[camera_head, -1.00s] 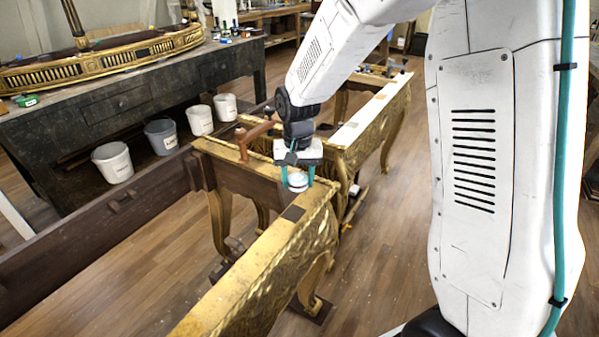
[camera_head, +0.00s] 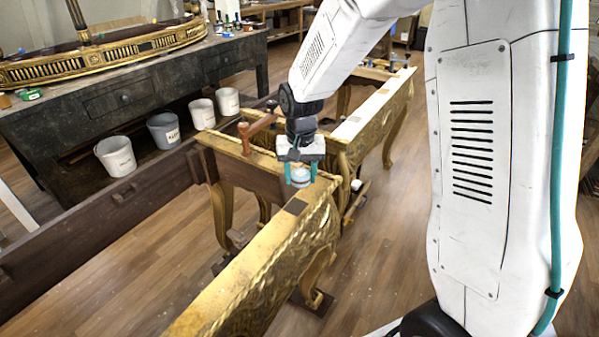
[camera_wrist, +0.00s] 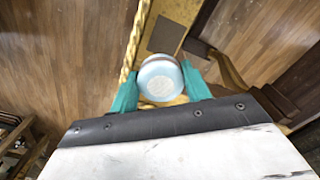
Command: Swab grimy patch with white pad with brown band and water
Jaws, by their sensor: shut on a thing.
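My gripper (camera_head: 301,172) is shut on a round white pad (camera_head: 300,178), held over the gilt console's (camera_head: 245,265) top near its corner. In the wrist view the pad (camera_wrist: 160,80) sits between the teal fingers (camera_wrist: 160,90), its pale round face toward the camera; a brownish band shows along its far edge. A dark, square grimy patch (camera_head: 295,206) lies on the gilt top just in front of the pad. Whether the pad touches the surface is unclear. I cannot make out water.
A brown clamp-like piece (camera_head: 247,136) stands on the console rail behind my gripper. Several labelled buckets (camera_head: 115,156) stand under a dark workbench (camera_head: 120,100) at left. Another gilt frame (camera_head: 375,115) stands behind. Open wooden floor lies at front left.

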